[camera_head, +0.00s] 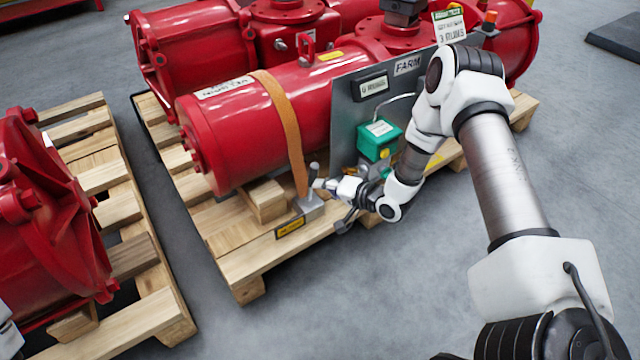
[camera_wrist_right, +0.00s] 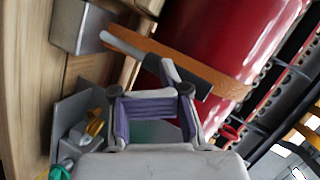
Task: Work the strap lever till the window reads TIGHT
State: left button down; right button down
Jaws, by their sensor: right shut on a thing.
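An orange strap (camera_head: 283,125) runs over the red cylinder (camera_head: 265,110) down to a small grey ratchet box (camera_head: 312,208) on the pallet's front edge. The strap lever (camera_head: 313,172), a short grey bar, stands up beside the strap. My right gripper (camera_head: 325,185) is at the lever, shut on it. In the right wrist view the lever (camera_wrist_right: 122,45) reaches from the grey box (camera_wrist_right: 82,25) towards my right gripper (camera_wrist_right: 155,92), with the strap (camera_wrist_right: 190,68) behind. A yellow-and-black plate (camera_head: 290,228) is below the box; its lettering is too small to read. My left gripper is not in view.
A grey panel (camera_head: 345,118) with a green box (camera_head: 379,140) stands right of the lever, close to my right arm. The wooden pallet (camera_head: 235,235) carries the red actuator. Another loaded pallet (camera_head: 120,215) is at left. Grey floor (camera_head: 350,300) in front is clear.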

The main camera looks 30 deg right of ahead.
jog(key=shift+s+d+f, duration=0.1)
jog(key=shift+s+f, duration=0.25)
jog(key=shift+s, duration=0.55)
jog(key=shift+s+d+f, duration=0.1)
jog(key=shift+s+f, duration=0.25)
jog(key=shift+s, duration=0.5)
jog(key=shift+s, duration=0.1)
jog(key=s, duration=0.1)
jog(key=s+f, duration=0.1)
jog(key=s, duration=0.2)
jog(key=shift+s+d+f+p, duration=0.15)
jog(key=shift+s+f+p, duration=0.05)
jog(key=shift+f+p, duration=0.2)
